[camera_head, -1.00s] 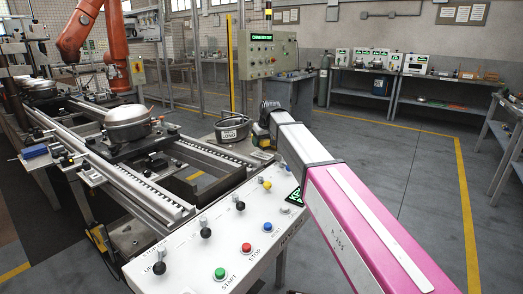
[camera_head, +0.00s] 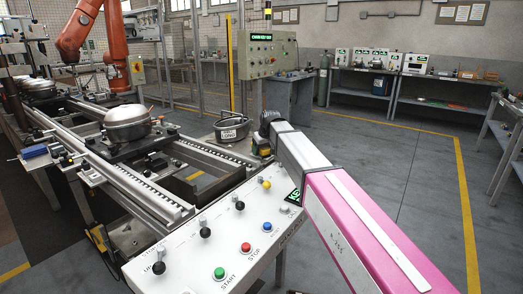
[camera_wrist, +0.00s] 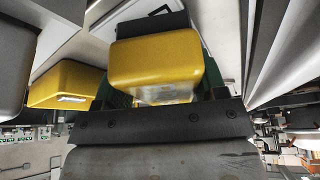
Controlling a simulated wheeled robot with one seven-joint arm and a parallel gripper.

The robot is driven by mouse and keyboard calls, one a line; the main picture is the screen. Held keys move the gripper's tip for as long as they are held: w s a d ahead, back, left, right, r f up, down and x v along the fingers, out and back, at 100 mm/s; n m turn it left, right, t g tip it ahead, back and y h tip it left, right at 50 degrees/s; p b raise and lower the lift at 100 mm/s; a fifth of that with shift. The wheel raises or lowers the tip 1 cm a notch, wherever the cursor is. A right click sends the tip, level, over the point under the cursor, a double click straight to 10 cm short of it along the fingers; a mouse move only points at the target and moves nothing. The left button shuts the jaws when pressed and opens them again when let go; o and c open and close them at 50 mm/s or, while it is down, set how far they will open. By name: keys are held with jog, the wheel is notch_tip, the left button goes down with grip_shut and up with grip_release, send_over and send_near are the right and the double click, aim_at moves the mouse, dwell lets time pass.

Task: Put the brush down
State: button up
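My arm reaches forward from the right in the head view. My gripper (camera_head: 262,147) is at its far end, just right of a dark oval tub (camera_head: 234,138) with a white label and a raised handle. My wrist hides much of the gripper. I cannot make out a brush in either view, and I cannot tell whether the gripper holds one.
A white control panel (camera_head: 180,262) with coloured buttons is in front. The conveyor (camera_head: 150,200) carries a metal compressor (camera_head: 128,124) to the left. A grey cabinet (camera_head: 288,98) stands behind. An orange robot arm (camera_head: 80,30) is at the back left. Open floor (camera_head: 395,170) is to the right.

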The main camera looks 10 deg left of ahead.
jog(key=shift+s+a+f, duration=0.2)
jog(key=shift+s+a, duration=0.05)
jog(key=shift+s, duration=0.1)
jog(key=shift+r, duration=0.1)
jog(key=shift+s+r, duration=0.1)
jog(key=shift+r, duration=0.25)
jog(key=v, duration=1.1)
jog(key=shift+w+d+r, duration=0.2)
jog(key=shift+w+r, duration=0.05)
jog(key=shift+r, duration=0.1)
